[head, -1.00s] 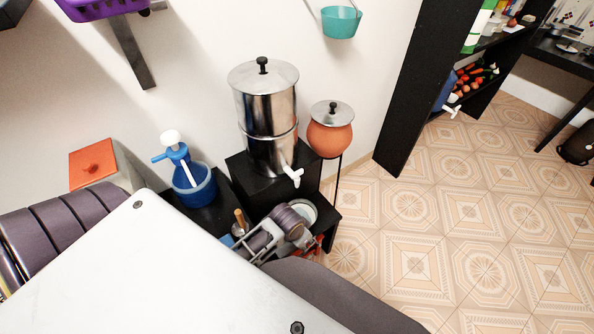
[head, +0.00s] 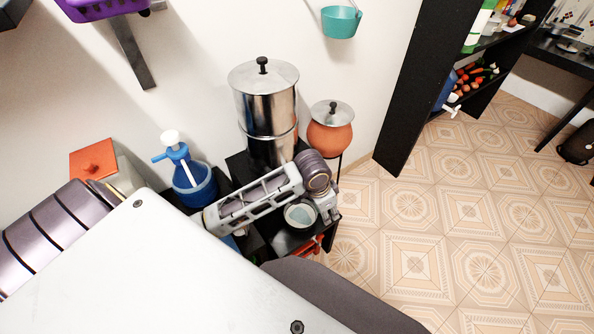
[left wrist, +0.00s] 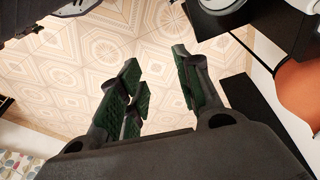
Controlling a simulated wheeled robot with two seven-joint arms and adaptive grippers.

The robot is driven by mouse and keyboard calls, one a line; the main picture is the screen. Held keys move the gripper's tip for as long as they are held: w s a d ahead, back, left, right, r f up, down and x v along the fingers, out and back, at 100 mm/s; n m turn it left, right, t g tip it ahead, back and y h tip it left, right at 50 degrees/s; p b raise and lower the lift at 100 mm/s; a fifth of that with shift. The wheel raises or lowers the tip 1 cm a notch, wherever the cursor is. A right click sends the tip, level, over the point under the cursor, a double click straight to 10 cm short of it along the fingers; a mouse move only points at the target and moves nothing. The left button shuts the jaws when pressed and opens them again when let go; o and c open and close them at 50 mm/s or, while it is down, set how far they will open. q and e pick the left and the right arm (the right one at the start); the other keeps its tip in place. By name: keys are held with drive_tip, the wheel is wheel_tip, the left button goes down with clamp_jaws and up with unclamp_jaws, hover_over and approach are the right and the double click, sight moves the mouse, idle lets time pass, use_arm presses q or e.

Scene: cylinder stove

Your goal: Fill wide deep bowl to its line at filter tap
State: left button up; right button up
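The steel cylinder filter (head: 265,108) stands on a black stepped stand against the wall. Its tap is hidden behind my left arm in the head view. The bowl (head: 300,217), round with a pale rim, sits on the lower step below the filter. Its water level and line cannot be made out. Part of a pale round rim, probably the bowl's, shows at the top of the left wrist view (left wrist: 222,5). My left gripper (head: 330,212) is just right of the bowl. In the left wrist view its green-padded fingers (left wrist: 160,82) are apart with only floor between them. My right gripper is out of view.
A terracotta pot (head: 330,138) with a metal lid stands right of the filter. A blue container with a pump (head: 192,185) stands to the left. A black shelf (head: 412,95) rises at the right. Tiled floor (head: 430,235) is clear between them.

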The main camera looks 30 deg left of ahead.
use_arm(q)
drive_tip(key=w+a+r+g+y, duration=0.1)
drive_tip(key=w+a+r, duration=0.4)
drive_tip(key=a, duration=0.4)
drive_tip(key=w+a+r+n+g+y, duration=0.1)
drive_tip(key=w+a+r, duration=0.4)
drive_tip(key=a, duration=0.3)
drive_tip(key=shift+w+a+r+n, duration=0.3)
drive_tip(key=shift+w+a, duration=0.1)
drive_tip(key=shift+w, duration=0.1)
drive_tip(key=shift+f, duration=0.1)
drive_tip(key=shift+f, duration=6.85)
clamp_jaws()
